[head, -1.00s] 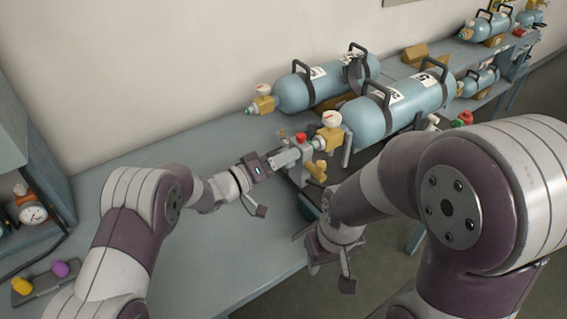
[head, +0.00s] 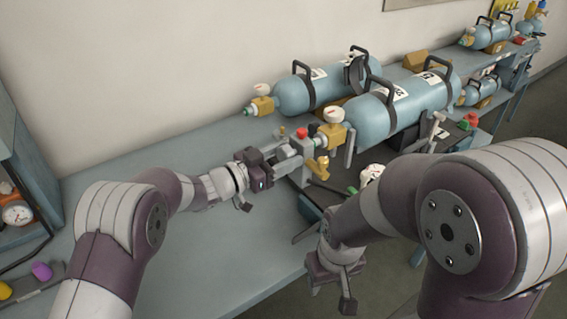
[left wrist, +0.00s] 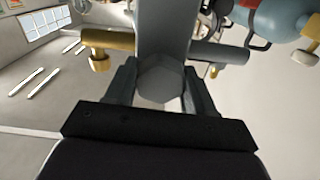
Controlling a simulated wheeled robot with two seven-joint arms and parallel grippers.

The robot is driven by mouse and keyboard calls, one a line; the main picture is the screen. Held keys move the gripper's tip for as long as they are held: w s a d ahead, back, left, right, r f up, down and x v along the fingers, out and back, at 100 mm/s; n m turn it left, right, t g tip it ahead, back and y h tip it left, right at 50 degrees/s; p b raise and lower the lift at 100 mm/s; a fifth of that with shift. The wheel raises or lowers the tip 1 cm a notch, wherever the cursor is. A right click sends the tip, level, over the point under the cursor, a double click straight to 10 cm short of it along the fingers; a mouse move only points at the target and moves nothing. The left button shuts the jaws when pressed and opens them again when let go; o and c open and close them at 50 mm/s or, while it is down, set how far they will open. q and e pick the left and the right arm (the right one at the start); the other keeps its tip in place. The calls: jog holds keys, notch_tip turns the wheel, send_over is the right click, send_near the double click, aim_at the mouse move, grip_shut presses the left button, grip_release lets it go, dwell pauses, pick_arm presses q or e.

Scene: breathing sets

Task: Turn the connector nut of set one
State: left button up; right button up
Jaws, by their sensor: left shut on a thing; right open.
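The connector nut (left wrist: 160,80) is a grey hexagonal piece, seen between my left gripper's two fingers in the left wrist view. My left gripper (head: 284,155) is shut on it; in the head view the fingers mostly hide the nut. It sits at the near end of a grey fitting with a red knob (head: 303,132) and a brass side valve (head: 318,167). Behind the fitting are a brass valve with a gauge (head: 333,117) and a large blue cylinder (head: 405,107). My right gripper (head: 331,288) is open and empty, low near the bench's front edge, apart from the set.
A second blue cylinder (head: 320,90) lies behind, with its own gauge. A shelf unit with a gauge (head: 17,213) stands at left. The bench top (head: 130,165) is clear in the middle.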

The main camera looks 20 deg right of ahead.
pick_arm(q)
jog(key=m+b, duration=0.1)
jog(key=f+m+b, duration=0.1)
jog(key=m+b, duration=0.1)
jog(key=shift+s+f+m, duration=0.1)
jog(key=shift+f+m, duration=0.15)
jog(key=shift+m, duration=0.15)
jog(key=m+b, duration=0.3)
jog(key=shift+m, duration=0.3)
jog(key=m+b, duration=0.9)
jog(key=m, duration=0.1)
jog(key=shift+r+b, duration=0.15)
jog(key=shift+b, duration=0.2)
jog(key=m+b, duration=0.2)
jog(key=shift+m, duration=0.4)
jog(key=m+b, duration=0.5)
jog(key=shift+r, duration=0.3)
jog(key=m+b, duration=0.2)
jog(key=m, duration=0.1)
jog(key=m+b, duration=0.2)
jog(key=shift+r+m, duration=0.2)
jog(key=shift+m, duration=0.2)
jog(key=m+b, duration=0.3)
jog(key=m, duration=0.2)
jog(key=shift+r, duration=0.15)
jog(key=shift+r+m+b, duration=0.2)
jog(key=shift+m+b, duration=1.05)
jog(key=shift+m, duration=1.25)
